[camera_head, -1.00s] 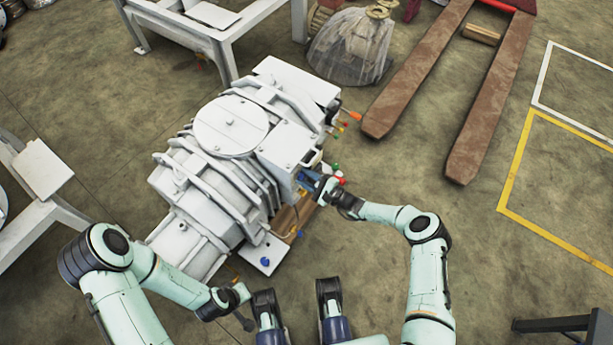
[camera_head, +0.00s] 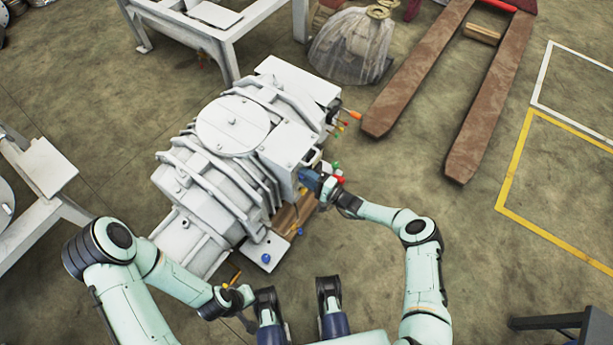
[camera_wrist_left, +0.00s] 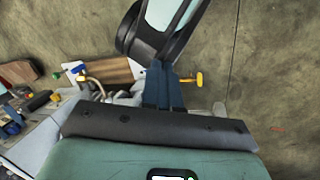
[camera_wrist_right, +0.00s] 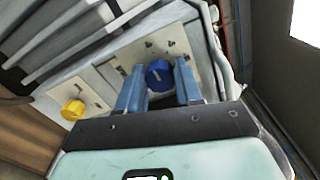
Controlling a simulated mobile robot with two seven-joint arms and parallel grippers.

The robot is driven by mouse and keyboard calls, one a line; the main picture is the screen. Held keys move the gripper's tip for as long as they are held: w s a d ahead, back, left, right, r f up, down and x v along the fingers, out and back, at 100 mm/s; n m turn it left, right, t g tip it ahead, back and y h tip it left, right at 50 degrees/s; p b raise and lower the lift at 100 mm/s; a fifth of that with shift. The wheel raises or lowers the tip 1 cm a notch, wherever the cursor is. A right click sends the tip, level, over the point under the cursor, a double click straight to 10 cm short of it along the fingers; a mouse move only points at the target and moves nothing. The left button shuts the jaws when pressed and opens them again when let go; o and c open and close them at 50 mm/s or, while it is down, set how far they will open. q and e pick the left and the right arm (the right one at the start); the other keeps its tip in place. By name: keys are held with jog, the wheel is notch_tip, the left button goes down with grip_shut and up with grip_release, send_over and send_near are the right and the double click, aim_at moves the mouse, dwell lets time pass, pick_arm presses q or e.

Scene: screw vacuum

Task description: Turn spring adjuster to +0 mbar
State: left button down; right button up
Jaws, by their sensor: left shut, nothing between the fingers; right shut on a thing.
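A blue knob (camera_wrist_right: 159,74) with a pale pointer line, which looks like the spring adjuster, sits on a cream dial plate (camera_wrist_right: 183,37) in the right wrist view. The plate's dark marks are too small to read. My right gripper (camera_wrist_right: 160,90) is shut on the blue knob, one finger on each side. In the head view my right gripper (camera_head: 314,184) is at the right side of the large white vacuum machine (camera_head: 218,160). My left gripper (camera_wrist_left: 165,72) is shut and empty; a yellow knob or handle (camera_wrist_left: 195,79) shows beside its fingers.
A yellow knob (camera_wrist_right: 73,109) is on a neighbouring plate in the right wrist view. Colored levers (camera_head: 345,118) stick out of the machine's right side. A rusty pallet jack (camera_head: 420,75) stands at the back right.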

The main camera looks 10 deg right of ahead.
jog(key=shift+d+f, duration=0.1)
jog(key=o, duration=1)
pick_arm(q)
jog(key=shift+g+h, duration=0.3)
jog(key=shift+g, duration=0.3)
jog(key=s+r+p, duration=0.1)
jog(key=s+d+r, duration=0.1)
jog(key=s+r+p, duration=0.1)
jog(key=shift+s+d+r+p, duration=0.1)
jog(key=shift+s+d+p, duration=0.15)
jog(key=shift+s+p, duration=0.1)
pick_arm(e)
jog(key=v, duration=1.3)
jog(key=shift+s+d, duration=0.1)
jog(key=shift+s, duration=0.1)
